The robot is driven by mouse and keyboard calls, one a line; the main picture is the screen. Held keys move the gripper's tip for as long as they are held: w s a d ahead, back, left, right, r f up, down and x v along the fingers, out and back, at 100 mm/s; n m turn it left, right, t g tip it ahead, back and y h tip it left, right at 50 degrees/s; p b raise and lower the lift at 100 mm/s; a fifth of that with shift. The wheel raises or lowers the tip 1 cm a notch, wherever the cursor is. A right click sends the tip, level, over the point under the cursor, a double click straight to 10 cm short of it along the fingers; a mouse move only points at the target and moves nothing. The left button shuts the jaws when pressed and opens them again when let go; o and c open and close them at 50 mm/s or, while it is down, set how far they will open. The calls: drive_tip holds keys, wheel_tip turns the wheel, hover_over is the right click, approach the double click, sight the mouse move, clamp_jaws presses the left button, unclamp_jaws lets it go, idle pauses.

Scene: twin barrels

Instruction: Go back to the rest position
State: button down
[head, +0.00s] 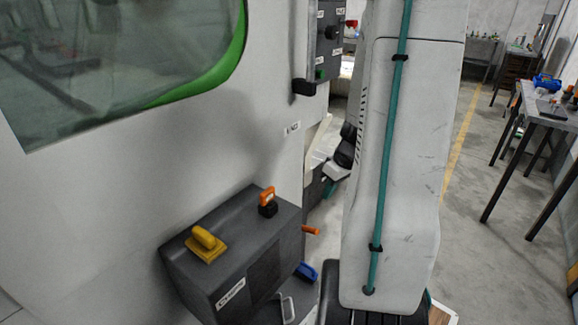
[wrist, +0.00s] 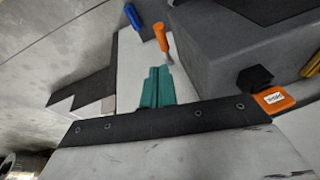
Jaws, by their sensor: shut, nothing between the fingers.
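My gripper shows in the wrist view as two teal fingers (wrist: 156,88) lying side by side. They are shut with nothing seen between them. A tool with an orange handle (wrist: 162,40) lies just beyond the fingertips, and I cannot tell how far apart they are. In the head view my white arm, with a teal cable, fills the centre right, and my gripper is not visible there.
A dark grey box (head: 238,222) stands against the white machine (head: 120,205). On it are a yellow-handled block (head: 206,244) and an orange-and-black object (head: 267,203). A blue object (head: 306,271) lies beside it. Open floor (head: 490,255) and a table (head: 543,112) are right.

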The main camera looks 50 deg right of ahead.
drive_tip(key=s+a+r, duration=0.3)
drive_tip(key=a+r, duration=0.3)
drive_tip(key=a, duration=0.4)
drive_tip(key=s+a+r+g+h, duration=0.1)
drive_tip(key=s+a+r, duration=0.1)
drive_tip(key=a+r, duration=0.5)
drive_tip(key=s+a+r, duration=0.3)
drive_tip(key=a+r, duration=0.4)
drive_tip(key=a, duration=0.7)
drive_tip(key=shift+s+a+r+h, duration=0.15)
drive_tip(key=shift+s+a+h, duration=0.1)
drive_tip(key=shift+s+h, duration=0.15)
